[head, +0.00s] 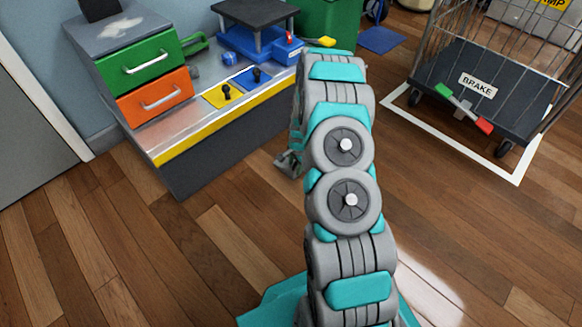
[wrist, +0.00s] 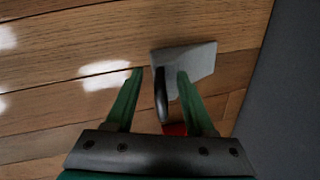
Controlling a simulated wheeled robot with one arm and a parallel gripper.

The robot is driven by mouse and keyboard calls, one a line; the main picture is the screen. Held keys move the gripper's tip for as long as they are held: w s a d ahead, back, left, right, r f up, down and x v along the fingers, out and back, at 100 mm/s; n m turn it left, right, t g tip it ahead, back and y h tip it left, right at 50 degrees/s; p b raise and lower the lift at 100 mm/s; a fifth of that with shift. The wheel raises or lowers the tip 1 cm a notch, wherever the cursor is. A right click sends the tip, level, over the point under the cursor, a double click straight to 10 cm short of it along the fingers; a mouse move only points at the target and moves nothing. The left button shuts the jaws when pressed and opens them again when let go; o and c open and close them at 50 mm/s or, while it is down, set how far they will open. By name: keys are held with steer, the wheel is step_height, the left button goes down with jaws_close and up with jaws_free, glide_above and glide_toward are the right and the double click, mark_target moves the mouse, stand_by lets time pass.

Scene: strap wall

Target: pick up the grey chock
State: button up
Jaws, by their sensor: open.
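The grey chock (wrist: 197,60) appears in the wrist view as a pale grey, flat-faced piece on the wooden floor, with a dark, rounded part at its left side. A small red patch (wrist: 174,129) shows below it, between my fingers. My gripper (wrist: 160,72) is open, with its two green fingers pointing at the chock. The dark part lies between the fingers in the picture, and the right finger covers some of the grey face. I cannot tell whether they touch. In the head view my gripper (head: 289,163) is partly hidden behind my arm, low beside the workbench.
The workbench (head: 190,150) stands at left, with green and orange drawers (head: 140,75) and blue and yellow switch plates (head: 238,86). A wire cart (head: 490,85) marked BRAKE stands at right inside a white floor outline. The foreground wooden floor is clear.

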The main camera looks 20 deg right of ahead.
jaws_close()
stand_by(0.3)
stand_by(1.1)
